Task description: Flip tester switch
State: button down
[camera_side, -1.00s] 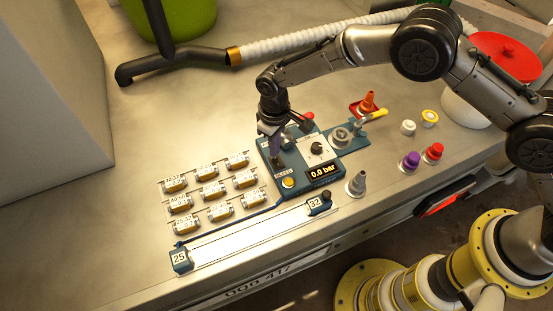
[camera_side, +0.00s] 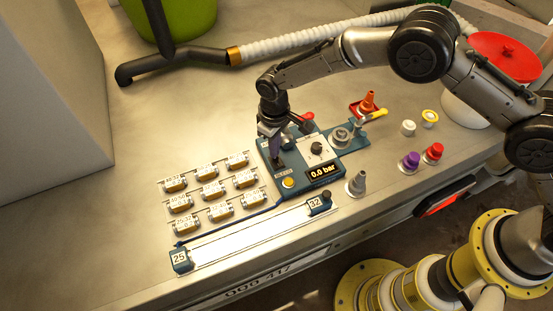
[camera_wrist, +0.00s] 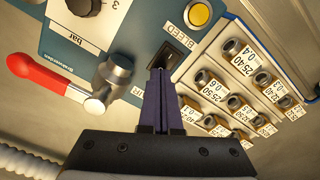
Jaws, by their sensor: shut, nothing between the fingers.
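The tester is a blue box (camera_side: 327,184) with a "0.0 bar" display, a black knob, a yellow button (camera_side: 288,183) and a red-handled lever (camera_wrist: 40,75). A black switch (camera_wrist: 173,52) sits in a dark frame on its panel, near the "BLEED" label in the wrist view. My gripper (camera_wrist: 160,75) is shut and empty, with its dark fingers pointing at the switch. The tips overlap the switch's near part; I cannot tell whether they touch it. In the side view my gripper (camera_side: 277,162) is over the left part of the box, and the switch is hidden there.
Labelled brass fittings (camera_side: 210,189) stand in rows left of the tester. A ruler-like rail (camera_side: 250,240) lies in front.

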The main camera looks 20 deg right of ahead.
jog(key=shift+f, duration=0.65)
jog(key=shift+r, duration=0.1)
dwell(0.3)
jog(key=shift+r, duration=3.4)
jog(key=shift+d, duration=0.1)
